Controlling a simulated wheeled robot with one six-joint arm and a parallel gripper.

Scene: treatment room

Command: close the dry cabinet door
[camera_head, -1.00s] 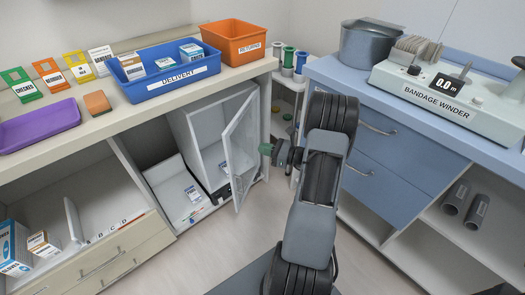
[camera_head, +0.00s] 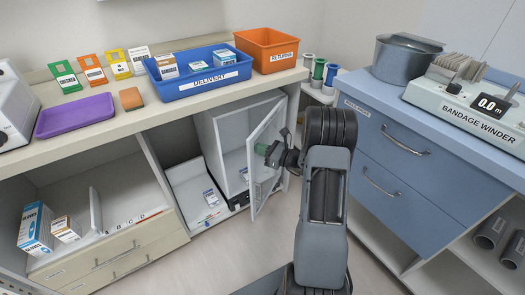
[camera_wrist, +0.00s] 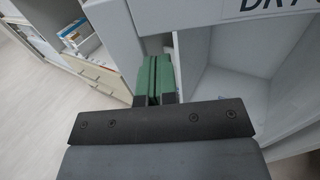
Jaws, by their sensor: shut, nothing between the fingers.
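The dry cabinet (camera_head: 208,133) is a white box under the left counter. Its door (camera_head: 266,178), a pale framed panel with a clear pane, stands open, swung out toward me. In the wrist view the cabinet shows its label, partly cut off, on the front (camera_wrist: 230,15), with its open interior below. My gripper (camera_head: 262,149) has green fingers, shut and empty, overlapping the upper part of the door in the head view. In the wrist view the fingertips (camera_wrist: 153,62) are beside a white panel edge; I cannot tell whether they touch it.
A white tray (camera_head: 190,181) is left of the cabinet. The counter above holds a blue delivery bin (camera_head: 199,84) and an orange returns bin (camera_head: 267,66). Blue drawers (camera_head: 384,165) stand close on my arm's right. The floor (camera_head: 205,262) in front is clear.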

